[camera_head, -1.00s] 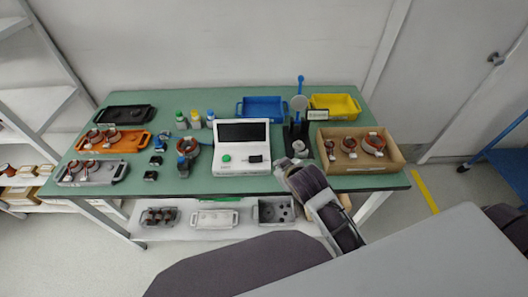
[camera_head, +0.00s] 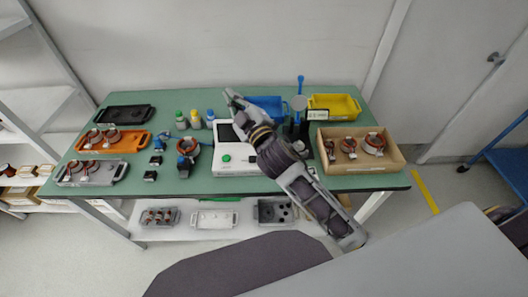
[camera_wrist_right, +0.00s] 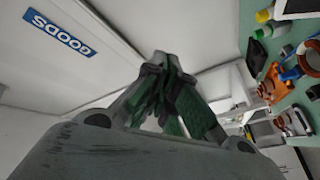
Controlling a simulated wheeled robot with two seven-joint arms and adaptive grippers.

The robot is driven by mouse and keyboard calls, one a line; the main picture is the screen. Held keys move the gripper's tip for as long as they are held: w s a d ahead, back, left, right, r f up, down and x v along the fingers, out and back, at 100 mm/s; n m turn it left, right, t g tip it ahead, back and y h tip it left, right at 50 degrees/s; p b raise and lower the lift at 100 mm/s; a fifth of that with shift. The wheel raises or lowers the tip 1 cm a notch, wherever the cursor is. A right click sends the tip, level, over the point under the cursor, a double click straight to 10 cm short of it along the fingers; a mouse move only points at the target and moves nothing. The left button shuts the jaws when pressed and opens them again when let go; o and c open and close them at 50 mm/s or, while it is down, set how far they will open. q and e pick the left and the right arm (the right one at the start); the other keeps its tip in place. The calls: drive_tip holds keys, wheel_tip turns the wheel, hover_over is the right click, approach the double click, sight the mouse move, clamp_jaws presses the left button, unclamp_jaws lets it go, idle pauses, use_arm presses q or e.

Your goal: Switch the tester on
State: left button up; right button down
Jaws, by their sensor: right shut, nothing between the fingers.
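The tester (camera_head: 236,160) is a white box with a dark screen and a green button (camera_head: 226,158) on its front, standing at the middle of the green table. My right arm reaches over it and hides the right part of its screen and front. My right gripper (camera_head: 229,93) is above and behind the screen's top edge, shut and empty, pointing up and left. In the right wrist view its fingertips (camera_wrist_right: 158,58) meet with nothing between them. A corner of a white device with a dark screen shows at that view's top right. My left gripper is not in view.
Bottles (camera_head: 196,118) and a stator ring stand left of the tester. An orange tray (camera_head: 137,140) and a grey tray are further left.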

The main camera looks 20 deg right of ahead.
drive_tip(key=s+a+r+n+g+y, duration=0.3)
drive_tip(key=a+r+n+y, duration=0.3)
drive_tip(key=a+n+y, duration=0.3)
drive_tip(key=s+a+r+n+g+y, duration=0.3)
drive_tip(key=a+r+n+y, duration=0.35)
drive_tip(key=n, duration=0.35)
drive_tip(key=s+a+f+n+g+h, duration=0.2)
drive_tip(key=s+a+f+n+g, duration=0.6)
drive_tip(key=n+g, duration=0.75)
drive_tip(key=w+d+f+n+h, duration=0.3)
drive_tip(key=d+f+n+h, duration=0.2)
drive_tip(key=d+f+h, duration=0.7)
drive_tip(key=w+d+t+h, duration=0.1)
drive_tip(key=w+d+h, duration=0.2)
drive_tip(key=d, duration=0.5)
drive_tip(key=w+d+t+h, duration=0.1)
drive_tip(key=w+d+h, duration=0.3)
drive_tip(key=d, duration=0.5)
drive_tip(key=shift+w+d+r, duration=0.15)
